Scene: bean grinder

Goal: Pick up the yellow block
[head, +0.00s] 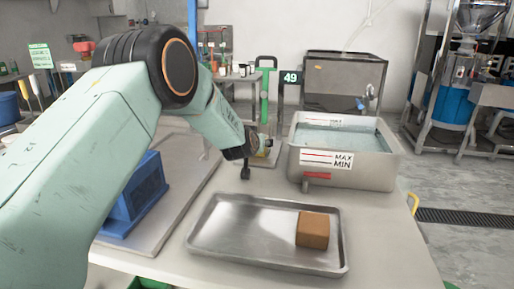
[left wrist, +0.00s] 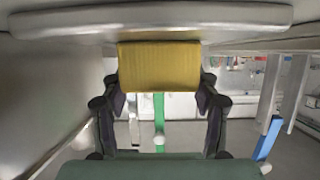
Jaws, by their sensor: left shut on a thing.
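The yellow block (left wrist: 160,66) is in the left wrist view, between the two dark fingers of my left gripper (left wrist: 160,92). The gripper is shut on it, with one finger at each side of the block. In the head view my left gripper (head: 245,158) is beyond the far edge of the metal tray, left of the metal water tank. There the arm and gripper mostly hide the block, and I cannot make it out clearly. My right gripper is in neither view.
A brown block (head: 313,231) sits on the right part of the metal tray (head: 225,240). The water tank (head: 385,168) with MAX/MIN marks stands behind, to the right. A blue box (head: 137,190) is at the left, partly behind my arm. The table is bare right of the tray.

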